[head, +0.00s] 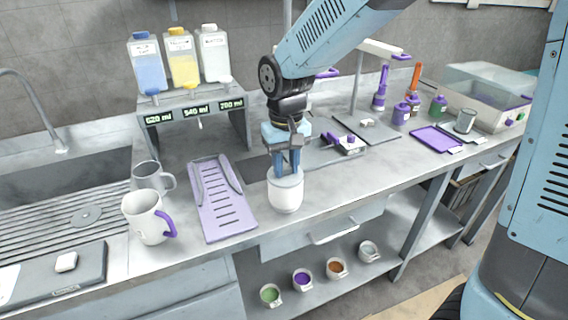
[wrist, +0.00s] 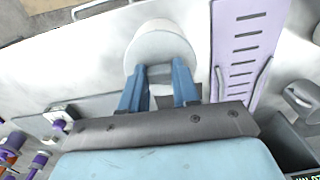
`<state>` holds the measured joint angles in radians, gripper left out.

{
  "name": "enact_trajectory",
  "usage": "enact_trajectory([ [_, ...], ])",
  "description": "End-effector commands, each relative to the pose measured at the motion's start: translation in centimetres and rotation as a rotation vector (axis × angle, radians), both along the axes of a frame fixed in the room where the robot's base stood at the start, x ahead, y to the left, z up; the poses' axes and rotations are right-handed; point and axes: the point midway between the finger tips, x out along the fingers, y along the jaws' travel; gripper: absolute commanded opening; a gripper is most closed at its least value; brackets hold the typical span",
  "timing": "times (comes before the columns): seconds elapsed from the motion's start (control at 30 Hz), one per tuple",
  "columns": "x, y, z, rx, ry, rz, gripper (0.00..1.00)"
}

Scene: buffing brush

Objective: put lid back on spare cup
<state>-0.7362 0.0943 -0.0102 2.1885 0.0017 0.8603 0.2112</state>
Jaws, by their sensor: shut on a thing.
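A white round cup (head: 286,197) stands upright near the front edge of the steel counter, right of the purple slotted tray. My gripper (head: 286,174) points down at its top, with blue fingers on either side of a small pale piece. In the wrist view the fingers of my gripper (wrist: 160,82) close on this piece, which looks like a lid's knob, at the edge of the white round top (wrist: 160,45). The fingers hide part of the top. I cannot tell whether a lid sits flush on the cup.
The purple slotted tray (head: 222,200) lies left of the cup. A white mug with a purple handle (head: 146,220) and a grey mug (head: 149,177) stand farther left. A bottle rack (head: 195,108) stands behind. Several small cups sit on the lower shelf (head: 318,288).

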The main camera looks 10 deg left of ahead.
Motion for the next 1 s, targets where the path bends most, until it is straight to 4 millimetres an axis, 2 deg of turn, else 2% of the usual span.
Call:
enact_trajectory([
  [0.83,0.08,-0.07,-0.11,0.000,0.000,-0.002,0.02],
  [0.87,0.08,-0.07,-0.11,0.000,0.000,-0.002,0.31],
  [1.0,0.08,-0.07,-0.11,0.000,0.000,-0.002,0.45],
])
